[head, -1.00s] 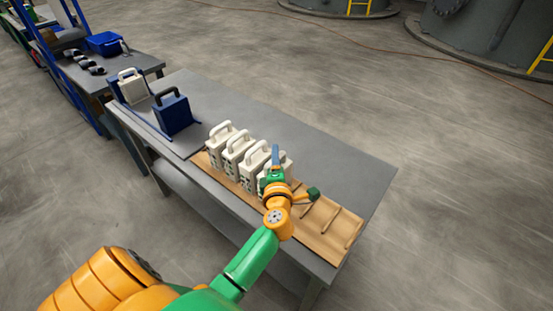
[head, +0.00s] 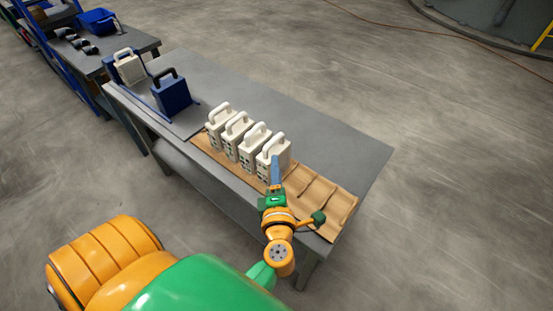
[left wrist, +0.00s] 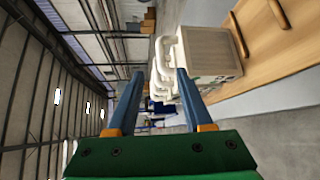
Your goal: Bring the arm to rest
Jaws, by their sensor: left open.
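My left gripper (head: 275,172) is open and empty, just in front of the nearest white handled block in the row. In the left wrist view my left gripper (left wrist: 160,95) shows its two blue fingers spread apart, with the white block (left wrist: 212,55) behind the right finger. In the head view that white block (head: 272,163) stands upright on the wooden rack (head: 312,192). I cannot tell whether a finger touches it. My right gripper is not in view.
Several white handled blocks (head: 238,135) stand in a row on the rack, on a grey table (head: 300,135). A dark blue handled block (head: 170,95) and a cream one (head: 128,66) stand at the far left end. The rack's right slots are empty.

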